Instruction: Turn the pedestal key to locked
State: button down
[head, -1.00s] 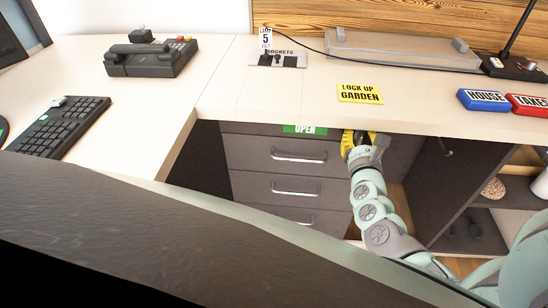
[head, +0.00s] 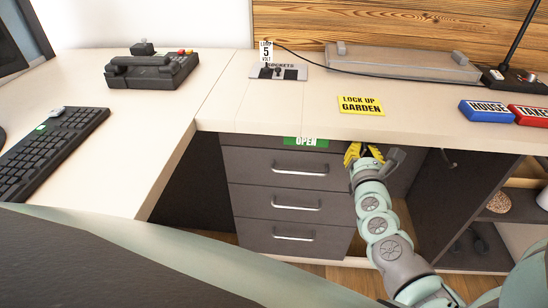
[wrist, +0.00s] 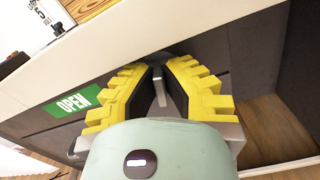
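The pedestal (head: 285,205) is a dark grey drawer unit under the desk, with a green OPEN label (head: 306,141) at its top edge. My gripper (head: 364,152) is at the upper right of the pedestal front, just below the desk edge. In the wrist view its two yellow fingers (wrist: 164,72) stand apart and point at the pedestal front. A small grey upright piece, seemingly the key (wrist: 158,88), shows in the gap between them. I cannot tell whether either finger touches it. The lock face is mostly hidden by the fingers. The OPEN label also shows in the wrist view (wrist: 74,103).
The desk top (head: 240,110) overhangs close above my gripper. A yellow LOCK UP GARDEN sign (head: 361,105) lies on it, with blue HOUSE (head: 487,111) and red TAKES (head: 530,115) blocks to the right. An open dark cabinet door (head: 440,205) stands right of my arm.

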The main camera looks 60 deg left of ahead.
jog(key=shift+f, duration=0.1)
jog(key=c, duration=1.1)
grip_release()
jog(key=shift+d, duration=0.1)
jog(key=v, duration=1.1)
jog(key=shift+s+d, duration=0.3)
jog(key=shift+o, duration=0.2)
